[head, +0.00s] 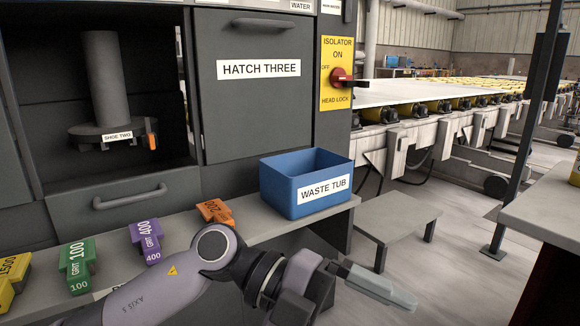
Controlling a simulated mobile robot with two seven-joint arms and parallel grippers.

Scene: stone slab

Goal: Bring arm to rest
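My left arm comes in from the lower left and crosses in front of the grey shelf (190,238). My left gripper (378,286) is at its end, pointing right and slightly down, in front of and below the blue waste tub (283,187). Its fingers are seen side-on and overlap, so I cannot tell whether they are open or shut. No held object can be made out. My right gripper is not in view.
On the shelf stand a yellow block (12,278), a green block (78,262), a purple block (146,240) and an orange block (215,211). Hatch three (255,110) is closed; the left bay holds shoe two (103,90). A low bench (385,222) and worktop (555,205) stand right.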

